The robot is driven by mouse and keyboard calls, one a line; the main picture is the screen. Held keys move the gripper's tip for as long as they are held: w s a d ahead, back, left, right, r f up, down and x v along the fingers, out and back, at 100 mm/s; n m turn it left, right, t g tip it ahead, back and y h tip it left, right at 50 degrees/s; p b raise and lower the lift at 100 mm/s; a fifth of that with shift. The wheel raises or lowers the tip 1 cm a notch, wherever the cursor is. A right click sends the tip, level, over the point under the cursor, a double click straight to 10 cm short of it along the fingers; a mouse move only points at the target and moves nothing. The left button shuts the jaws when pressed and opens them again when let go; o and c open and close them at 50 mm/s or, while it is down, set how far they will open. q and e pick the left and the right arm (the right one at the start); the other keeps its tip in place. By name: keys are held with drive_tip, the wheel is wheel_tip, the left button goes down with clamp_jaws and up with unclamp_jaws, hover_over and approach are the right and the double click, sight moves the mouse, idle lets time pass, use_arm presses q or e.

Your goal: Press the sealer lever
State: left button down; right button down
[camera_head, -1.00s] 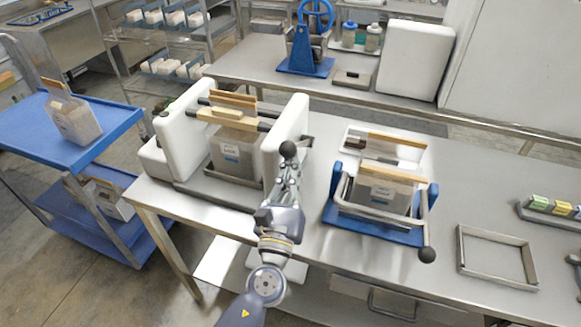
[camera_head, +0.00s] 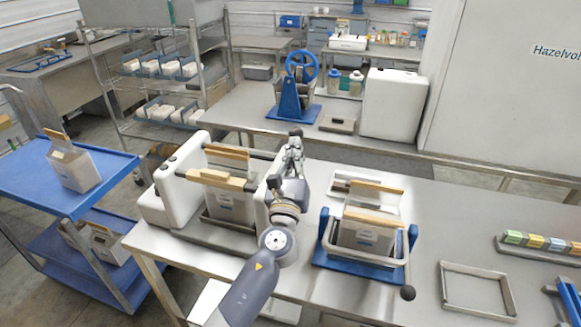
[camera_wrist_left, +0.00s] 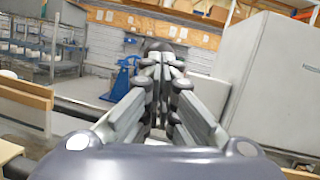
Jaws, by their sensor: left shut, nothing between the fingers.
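The sealer (camera_head: 170,205) has white housings, dark rods and wooden bars. It stands on the near steel table, with a bag (camera_head: 225,208) between its housings. My left gripper (camera_head: 296,146) is shut and empty at the sealer's right side. A dark round knob (camera_head: 296,131), apparently the lever's end, is right at its fingertips; I cannot tell whether they touch. The left wrist view shows the closed fingers (camera_wrist_left: 160,62) with the dark knob (camera_wrist_left: 156,46) just beyond. The right gripper is not in view.
A blue-framed holder (camera_head: 325,250) with a bag and black-knobbed handle (camera_head: 407,292) stands to the right. An empty metal frame (camera_head: 480,268) lies beyond it. A blue cart (camera_head: 110,165) stands left. Behind, a table carries a blue wheeled press (camera_head: 290,100) and white box (camera_head: 393,103).

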use_arm(q)
drive_tip(key=x, duration=0.2)
drive_tip(key=shift+w+d+r, duration=0.15)
drive_tip(key=shift+w+r, duration=0.05)
drive_tip(key=shift+r, duration=0.05)
drive_tip(key=shift+r, duration=0.2)
idle(0.4)
